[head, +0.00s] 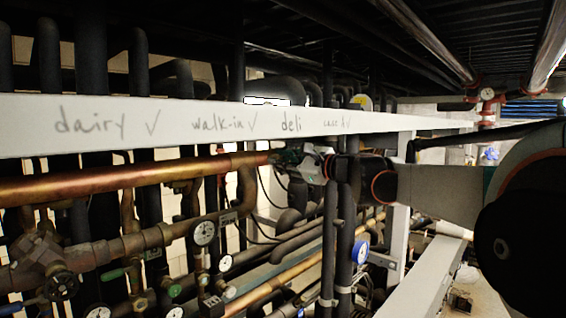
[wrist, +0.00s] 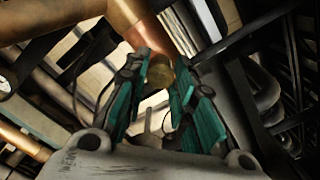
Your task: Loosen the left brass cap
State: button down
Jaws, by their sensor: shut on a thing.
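The brass cap (wrist: 160,72) shows in the wrist view at the end of a copper pipe, between the teal pads of my gripper (wrist: 158,98). The jaws are shut on it, and the pads hide its sides. In the head view my gripper (head: 279,158) is at the right end of the large horizontal copper pipe (head: 130,180), just below the white beam. The cap itself is too small and too covered to make out there. No second brass cap can be told apart clearly.
A white beam (head: 200,125) with handwritten labels, among them "dairy", "walk-in" and "deli", runs just above my gripper. Dark vertical pipes stand close behind it. Gauges (head: 204,233) and valves crowd the lower left. A blue-rimmed gauge (head: 360,252) is below my arm.

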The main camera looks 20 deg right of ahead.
jog(key=m+b, duration=0.2)
jog(key=m, duration=2.6)
jog(key=shift+a+m, duration=0.1)
jog(key=shift+m, duration=0.2)
dwell(1.1)
dwell(0.5)
jog(key=c, duration=1.3)
grip_release()
jog(key=shift+c, duration=0.2)
